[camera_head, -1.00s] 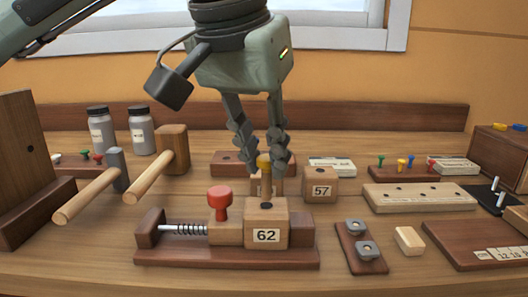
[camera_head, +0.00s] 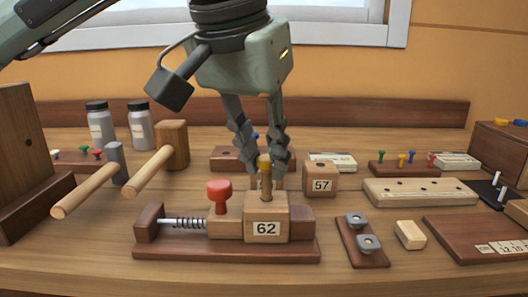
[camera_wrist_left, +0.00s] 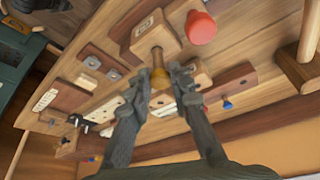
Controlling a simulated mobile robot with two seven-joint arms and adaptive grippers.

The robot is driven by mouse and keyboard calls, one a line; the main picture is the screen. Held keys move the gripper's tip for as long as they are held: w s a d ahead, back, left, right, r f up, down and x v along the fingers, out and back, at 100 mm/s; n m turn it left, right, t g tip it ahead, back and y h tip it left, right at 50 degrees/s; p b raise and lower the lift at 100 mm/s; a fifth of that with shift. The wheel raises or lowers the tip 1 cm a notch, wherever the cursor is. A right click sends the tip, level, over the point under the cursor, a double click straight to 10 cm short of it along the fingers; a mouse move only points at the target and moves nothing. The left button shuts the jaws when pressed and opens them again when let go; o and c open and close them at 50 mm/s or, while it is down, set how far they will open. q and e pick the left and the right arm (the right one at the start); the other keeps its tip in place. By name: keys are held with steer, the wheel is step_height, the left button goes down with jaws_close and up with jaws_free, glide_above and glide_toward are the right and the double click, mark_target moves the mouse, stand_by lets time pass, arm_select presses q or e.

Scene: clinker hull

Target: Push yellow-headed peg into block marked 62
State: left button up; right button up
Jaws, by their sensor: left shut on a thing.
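The block marked 62 (camera_head: 267,229) sits clamped in a dark wooden vise (camera_head: 225,250) with a red-knobbed clamp (camera_head: 219,195). My left gripper (camera_head: 264,163) is shut on the yellow-headed peg (camera_head: 265,165) just above this block. The peg stands about upright, its wooden shaft pointing down at the block's top hole. The lower tip meets the hole area; how deep it sits I cannot tell. In the left wrist view the peg (camera_wrist_left: 160,77) is between the fingertips, in line with block 62 (camera_wrist_left: 154,38). My right gripper is not in view.
Block 57 (camera_head: 320,180) stands right behind the vise. Two mallets (camera_head: 155,165) lie to the left. A bolt plate (camera_head: 361,243) and a small pale block (camera_head: 409,235) lie to the right. A pale holed board (camera_head: 420,192) lies farther right.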

arm_select(q)
steer(key=shift+f+b, duration=0.5)
steer(key=shift+f, duration=0.3)
steer(key=shift+c, duration=0.3)
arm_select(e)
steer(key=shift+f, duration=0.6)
arm_select(q)
steer(key=o, duration=0.9)
steer(key=shift+c, duration=0.2)
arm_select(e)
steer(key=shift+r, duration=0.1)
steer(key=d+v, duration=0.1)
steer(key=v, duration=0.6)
arm_select(q)
step_height(320, 180, up, 8)
steer(key=p, duration=0.5)
steer(key=shift+f+p, duration=0.2)
steer(key=shift+p, duration=0.2)
steer(key=shift+r, duration=0.2)
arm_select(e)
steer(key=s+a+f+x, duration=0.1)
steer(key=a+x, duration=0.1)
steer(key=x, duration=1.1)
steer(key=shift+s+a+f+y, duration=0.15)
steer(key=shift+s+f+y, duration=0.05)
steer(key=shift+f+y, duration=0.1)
